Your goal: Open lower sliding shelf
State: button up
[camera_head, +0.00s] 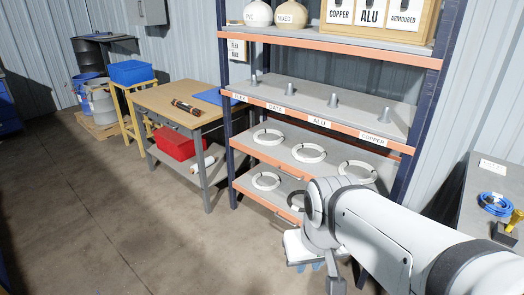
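A rack with dark blue posts and orange front edges stands at the centre right. Its lower sliding shelf (247,187) sits below another shelf (266,153), and each carries white coiled rings. The lower shelf appears pushed in under the one above, and its right part is hidden behind my arm. My gripper (318,268) points down in front of the rack at the bottom of the view, apart from the lower shelf's visible edge. Its fingers are small and partly hidden, so their opening is unclear.
A wooden workbench (168,93) with a red bin (178,143) beneath it stands left of the rack. A grey table (486,190) with a blue cable coil (495,204) is at the right. The concrete floor (110,220) at the left front is clear.

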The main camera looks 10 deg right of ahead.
aim_at(275, 200)
jog(key=z, duration=0.4)
jog(key=i, duration=1)
jog(key=z, duration=0.35)
jog(key=k, duration=0.85)
jog(key=z, duration=0.2)
jog(key=i, duration=0.85)
jog(key=u, duration=0.05)
